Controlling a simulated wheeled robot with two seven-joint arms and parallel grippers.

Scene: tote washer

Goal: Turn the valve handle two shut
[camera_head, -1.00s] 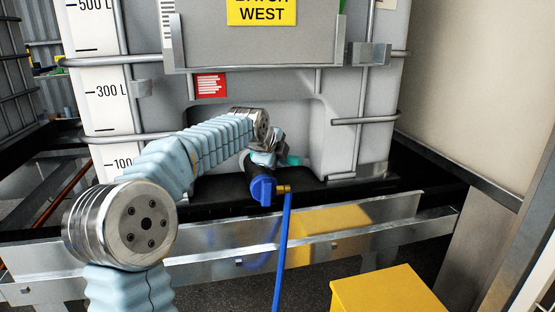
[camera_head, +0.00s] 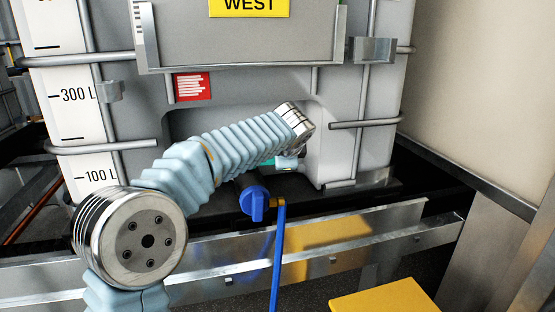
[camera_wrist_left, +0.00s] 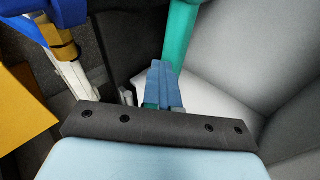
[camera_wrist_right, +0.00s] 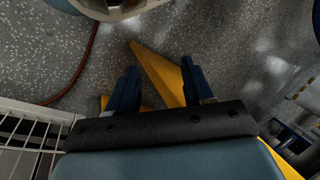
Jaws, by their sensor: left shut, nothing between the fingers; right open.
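A teal valve handle (camera_head: 287,163) shows at the outlet of the grey tank, partly hidden by my left arm. In the left wrist view the handle (camera_wrist_left: 181,38) is a long teal bar running down behind the fingers. My left gripper (camera_wrist_left: 162,68) is shut with nothing between its fingers, and its tips overlap the bar in that view. I cannot tell whether they touch it. In the head view this gripper is mostly hidden behind my wrist. My right gripper (camera_wrist_right: 158,78) is open and empty above a speckled floor, away from the tank. No number on the handle is readable.
A blue outlet fitting (camera_head: 255,203) with a brass elbow and a blue hose (camera_head: 279,255) hangs below the handle. Metal cage bars (camera_head: 365,123) and a front rail (camera_head: 330,255) surround the recess. A yellow box (camera_head: 385,298) stands at lower right.

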